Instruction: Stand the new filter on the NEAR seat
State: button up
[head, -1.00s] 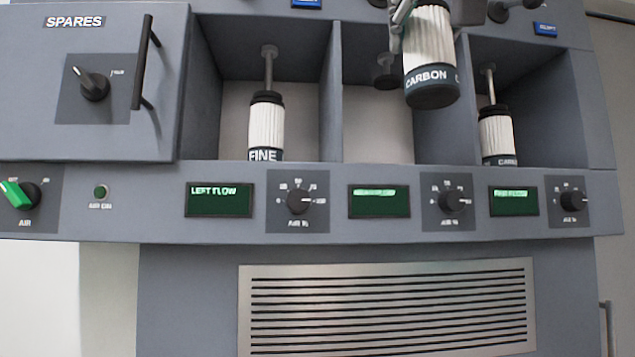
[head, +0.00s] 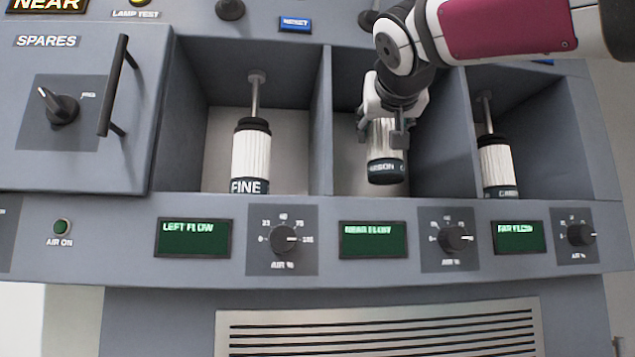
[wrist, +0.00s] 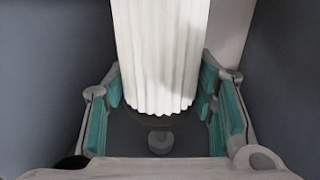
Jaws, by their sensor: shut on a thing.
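The near seat itself cannot be made out. In the wrist view, the filter's pleats (wrist: 160,55) stand between my teal-padded fingers (wrist: 160,105), with a small round grey part (wrist: 160,142) beyond its dark end.
A "FINE" filter (head: 251,160) stands under a plunger (head: 256,90) in the left bay. Another filter (head: 495,160) stands in the right bay. Divider walls flank the middle bay closely. The SPARES door (head: 85,110) is at left; dials (head: 452,238) line the front panel.

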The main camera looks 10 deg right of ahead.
aim_at(385, 183)
jog(key=shift+w+f, duration=0.15)
jog(key=shift+w, duration=0.4)
jog(key=shift+f+b, duration=0.5)
jog(key=shift+f, duration=1.15)
jog(key=shift+f, duration=0.1)
jog(key=o, duration=1.4)
jog(key=s, duration=0.4)
jog(key=s+a+b, duration=0.1)
jog(key=s, duration=0.3)
jog(key=s+a, duration=0.1)
jog(key=s, duration=0.2)
jog(key=shift+s+a, duration=0.15)
jog(key=shift+s, duration=0.25)
